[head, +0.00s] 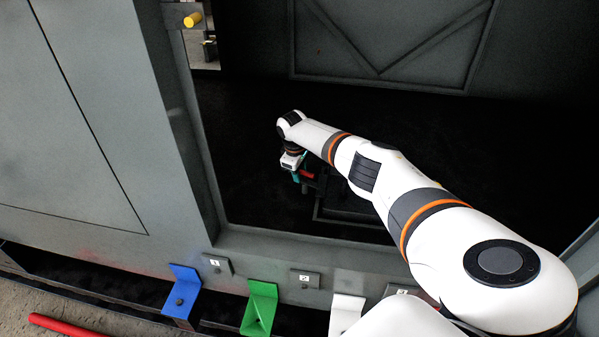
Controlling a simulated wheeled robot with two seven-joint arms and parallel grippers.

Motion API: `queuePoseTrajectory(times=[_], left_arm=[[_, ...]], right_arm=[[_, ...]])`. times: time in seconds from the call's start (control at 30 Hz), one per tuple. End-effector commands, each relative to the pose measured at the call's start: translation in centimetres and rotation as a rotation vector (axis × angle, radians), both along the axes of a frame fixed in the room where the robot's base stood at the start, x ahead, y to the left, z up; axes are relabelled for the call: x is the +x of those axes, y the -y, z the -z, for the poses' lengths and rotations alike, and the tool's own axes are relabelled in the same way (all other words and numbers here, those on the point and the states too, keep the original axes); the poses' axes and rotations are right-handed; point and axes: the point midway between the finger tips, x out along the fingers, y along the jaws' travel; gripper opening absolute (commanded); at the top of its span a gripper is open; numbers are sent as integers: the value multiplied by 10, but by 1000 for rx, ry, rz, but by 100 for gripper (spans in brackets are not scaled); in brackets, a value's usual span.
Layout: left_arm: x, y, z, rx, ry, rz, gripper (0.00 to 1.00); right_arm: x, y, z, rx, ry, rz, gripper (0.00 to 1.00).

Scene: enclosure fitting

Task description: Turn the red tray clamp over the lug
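The red tray clamp (307,174) is a small red bar low inside the dark enclosure, near the corner of a dark tray (318,212). My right arm reaches in from the lower right, and its gripper (298,176) points down right beside the clamp. The teal fingertips look to be at the clamp, but whether they touch or grip it is too small to tell. The lug cannot be made out against the dark parts around the clamp. My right forearm hides part of the tray. My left gripper is not in view.
A grey enclosure wall (70,120) stands at left, with a yellow knob (193,19) at the opening's upper edge. Blue (181,290), green (260,306) and white (345,312) brackets line the front sill beside numbered plates. A red bar (62,325) lies on the floor.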

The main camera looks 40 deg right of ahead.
Motion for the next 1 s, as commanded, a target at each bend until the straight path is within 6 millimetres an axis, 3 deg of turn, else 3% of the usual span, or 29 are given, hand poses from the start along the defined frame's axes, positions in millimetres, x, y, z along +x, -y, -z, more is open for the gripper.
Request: queuePoseTrajectory(times=[0.3,0.53,0.8,1.0], left_arm=[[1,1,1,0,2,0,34],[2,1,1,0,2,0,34],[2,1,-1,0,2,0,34],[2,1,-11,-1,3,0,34]], right_arm=[[0,0,3,0,1,-1,34],[0,1,2,-2,2,0,0],[0,1,2,0,0,-14,0],[-3,-3,2,2,0,-183,0]])
